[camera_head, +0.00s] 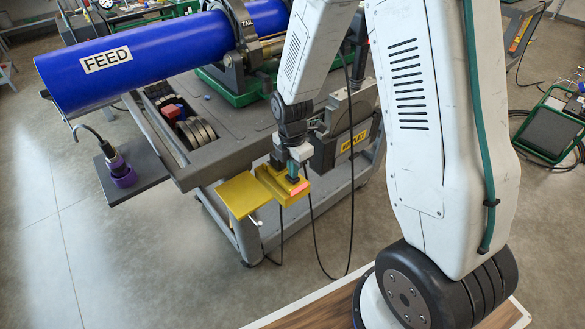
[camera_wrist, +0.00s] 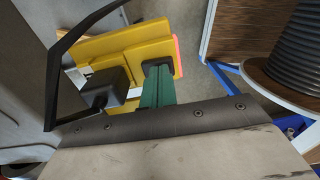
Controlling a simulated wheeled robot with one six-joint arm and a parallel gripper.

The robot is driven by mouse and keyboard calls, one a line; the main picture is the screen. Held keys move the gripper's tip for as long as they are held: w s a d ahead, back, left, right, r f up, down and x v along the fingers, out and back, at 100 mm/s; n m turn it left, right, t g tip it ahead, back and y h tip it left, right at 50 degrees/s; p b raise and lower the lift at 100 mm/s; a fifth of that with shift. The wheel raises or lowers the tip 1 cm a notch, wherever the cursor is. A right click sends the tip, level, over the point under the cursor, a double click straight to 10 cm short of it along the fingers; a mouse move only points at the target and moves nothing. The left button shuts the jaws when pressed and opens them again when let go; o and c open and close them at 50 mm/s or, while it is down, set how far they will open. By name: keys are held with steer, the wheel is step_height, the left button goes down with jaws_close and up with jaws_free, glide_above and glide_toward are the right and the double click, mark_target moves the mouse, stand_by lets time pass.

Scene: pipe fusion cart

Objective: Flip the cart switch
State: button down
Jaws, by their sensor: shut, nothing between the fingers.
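A yellow switch box (camera_head: 283,188) is mounted at the cart's near corner, with a red-pink glowing patch at its right end. A flat yellow plate (camera_head: 242,195) stands out level beside it on the left. My gripper (camera_head: 292,172) is shut and empty, pointing down right over the yellow box; whether it touches cannot be told. In the wrist view the yellow box (camera_wrist: 130,45) lies beyond my fingers, with the pink edge at its right. The switch lever itself cannot be made out; my gripper covers part of the box top.
The grey cart (camera_head: 228,162) carries a blue pipe (camera_head: 150,58) marked FEED. A dark side shelf (camera_head: 148,175) holds a purple-based tool. Black cables hang below the box. A wooden surface (camera_head: 345,306) is at the front. Floor to the left is clear.

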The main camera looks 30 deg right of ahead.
step_height(320, 180, up, 14)
steer(key=w, duration=0.2)
steer(key=shift+a, duration=0.3)
steer(key=shift+f, duration=0.1)
